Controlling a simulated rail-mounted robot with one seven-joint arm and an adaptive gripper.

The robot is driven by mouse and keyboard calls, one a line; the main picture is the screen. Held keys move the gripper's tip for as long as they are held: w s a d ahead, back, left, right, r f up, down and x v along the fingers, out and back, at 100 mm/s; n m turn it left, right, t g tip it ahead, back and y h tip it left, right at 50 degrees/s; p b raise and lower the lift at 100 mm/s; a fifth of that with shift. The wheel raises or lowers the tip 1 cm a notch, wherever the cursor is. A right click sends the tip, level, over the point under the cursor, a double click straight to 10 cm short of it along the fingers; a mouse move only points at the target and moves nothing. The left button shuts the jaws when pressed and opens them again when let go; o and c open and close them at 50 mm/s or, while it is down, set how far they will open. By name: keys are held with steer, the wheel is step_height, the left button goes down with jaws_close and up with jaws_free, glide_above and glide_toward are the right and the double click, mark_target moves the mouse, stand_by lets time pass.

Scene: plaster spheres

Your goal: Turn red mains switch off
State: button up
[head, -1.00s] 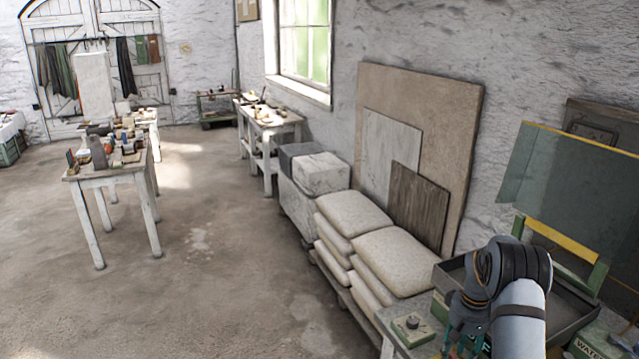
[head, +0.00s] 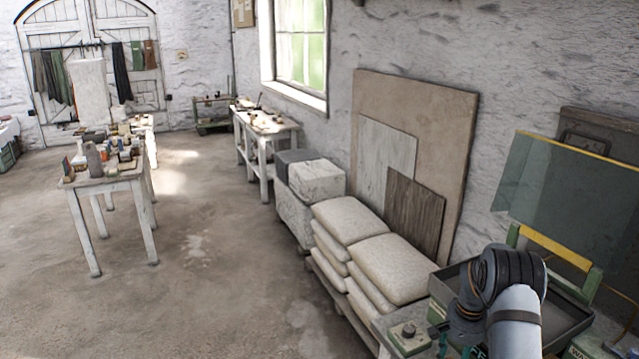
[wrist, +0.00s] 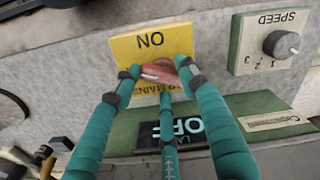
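The red mains switch (wrist: 160,73) sits on a yellow plate (wrist: 150,44) in the wrist view. The plate's lettering is upside down: "ON" at the top, "MAINS" below, partly hidden. My gripper (wrist: 159,72) has teal fingers, with two tips at the left and right ends of the red switch and a third finger below it. The tips are very close to the switch, but I cannot tell whether they press on it. In the head view my gripper (head: 455,345) is cut by the bottom edge, and the switch is not visible.
A speed knob (wrist: 281,44) on its own plate is right of the switch. A green panel (wrist: 125,130) with upside-down "OFF" lettering lies below, partly hidden by the fingers. In the head view a dark tray (head: 565,325) and a small box with a knob (head: 408,334) are near my arm.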

step_height(320, 180, up, 10)
steer(key=n+b, duration=0.2)
steer(key=n, duration=0.5)
steer(key=f, duration=0.3)
steer(key=f+p, duration=0.1)
steer(key=f, duration=0.6)
steer(key=shift+s+p, duration=0.25)
steer(key=shift+p, duration=0.1)
steer(key=c, duration=0.4)
jaws_close()
